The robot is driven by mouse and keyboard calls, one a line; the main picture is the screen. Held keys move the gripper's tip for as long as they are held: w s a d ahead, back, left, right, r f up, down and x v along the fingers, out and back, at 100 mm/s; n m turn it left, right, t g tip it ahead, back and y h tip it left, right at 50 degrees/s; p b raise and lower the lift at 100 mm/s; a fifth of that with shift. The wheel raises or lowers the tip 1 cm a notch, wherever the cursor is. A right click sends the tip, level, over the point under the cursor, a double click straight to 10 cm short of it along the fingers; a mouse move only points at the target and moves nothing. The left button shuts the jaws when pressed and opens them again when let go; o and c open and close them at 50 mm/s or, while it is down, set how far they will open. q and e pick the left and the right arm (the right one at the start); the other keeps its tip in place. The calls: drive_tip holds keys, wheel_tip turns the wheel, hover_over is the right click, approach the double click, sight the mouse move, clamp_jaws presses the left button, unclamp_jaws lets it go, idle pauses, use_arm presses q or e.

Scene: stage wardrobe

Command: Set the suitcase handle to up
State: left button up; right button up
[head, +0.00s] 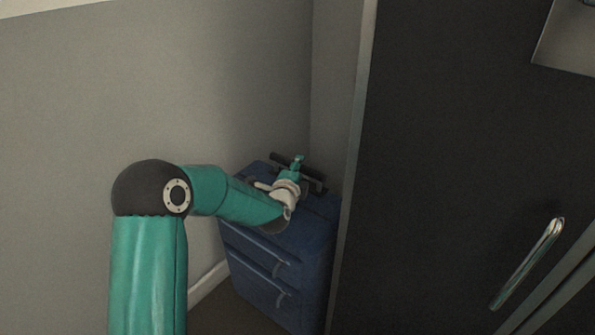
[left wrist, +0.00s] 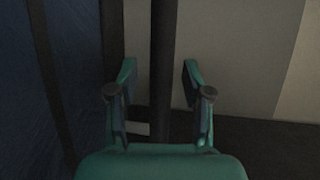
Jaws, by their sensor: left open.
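The blue suitcase (head: 318,218) stands upright in the corner between the grey wall and the black cabinet. Its dark handle bar (head: 316,185) shows at the back of its top, partly hidden by my gripper. How far the handle is raised is hard to tell. My left gripper (head: 297,165) is over the suitcase top at the handle. In the left wrist view the left gripper (left wrist: 159,70) is open, with the dark handle bar (left wrist: 163,40) running between its two fingers and a gap on each side. The suitcase side (left wrist: 78,60) fills the left there. My right gripper is not in view.
A tall black cabinet (head: 440,150) with a metal pull handle (head: 527,264) stands close on the right of the suitcase. The grey wall (head: 150,90) is behind and to the left. A pale skirting board (head: 208,284) runs along the wall's foot.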

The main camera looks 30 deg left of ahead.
use_arm(q)
drive_tip(key=shift+w+a+f, duration=0.1)
drive_tip(key=shift+w+a, duration=0.1)
drive_tip(key=shift+w, duration=0.35)
clamp_jaws()
drive_tip(key=shift+a, duration=0.1)
